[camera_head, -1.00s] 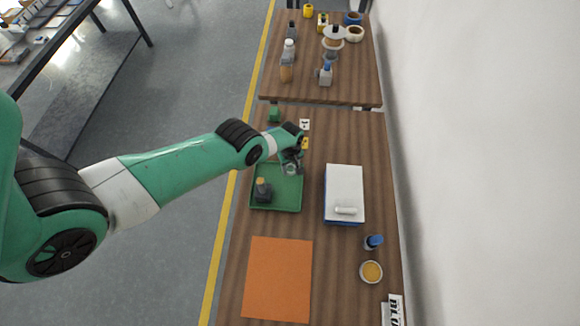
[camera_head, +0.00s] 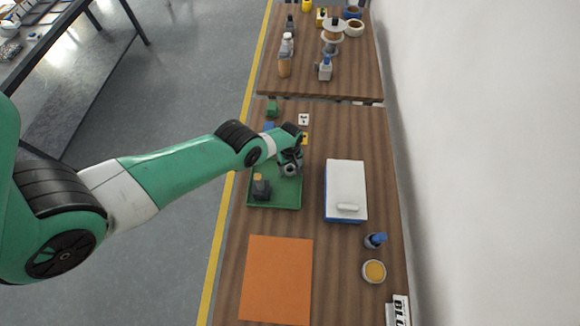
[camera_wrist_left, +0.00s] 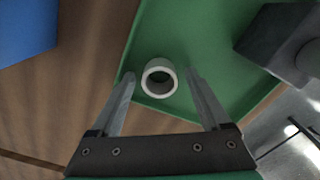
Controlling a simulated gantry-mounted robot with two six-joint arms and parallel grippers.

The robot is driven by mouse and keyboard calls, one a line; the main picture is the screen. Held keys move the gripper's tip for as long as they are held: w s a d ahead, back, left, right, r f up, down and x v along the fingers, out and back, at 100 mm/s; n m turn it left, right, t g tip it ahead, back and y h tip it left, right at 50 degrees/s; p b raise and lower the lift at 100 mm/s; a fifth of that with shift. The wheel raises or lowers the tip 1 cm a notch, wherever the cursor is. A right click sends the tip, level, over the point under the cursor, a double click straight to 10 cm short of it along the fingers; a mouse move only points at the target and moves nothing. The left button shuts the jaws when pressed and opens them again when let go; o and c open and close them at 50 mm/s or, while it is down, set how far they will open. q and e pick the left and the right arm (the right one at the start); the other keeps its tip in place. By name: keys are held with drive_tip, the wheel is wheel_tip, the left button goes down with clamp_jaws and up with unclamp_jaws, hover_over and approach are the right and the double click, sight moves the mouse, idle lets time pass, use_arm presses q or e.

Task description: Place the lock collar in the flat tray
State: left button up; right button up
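The lock collar (camera_wrist_left: 160,78) is a short pale ring in the left wrist view, with its round opening facing the camera. It is over the green flat tray (camera_head: 286,197), close to the tray's edge; whether it rests on the floor of the tray is hard to tell. My left gripper (camera_wrist_left: 160,76) is open, with one finger on each side of the collar and a narrow gap to both. In the head view my left gripper (camera_head: 291,168) is over the tray's far right corner. The right gripper is not in view.
A white-topped blue box (camera_head: 345,185) is to the right. An orange mat (camera_head: 277,280) lies in front. Bare wood lies between tray and box.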

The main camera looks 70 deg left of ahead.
use_arm(q)
drive_tip(key=shift+r, duration=0.15)
wheel_tip(320, 180, up, 12)
drive_tip(key=p, duration=1.2)
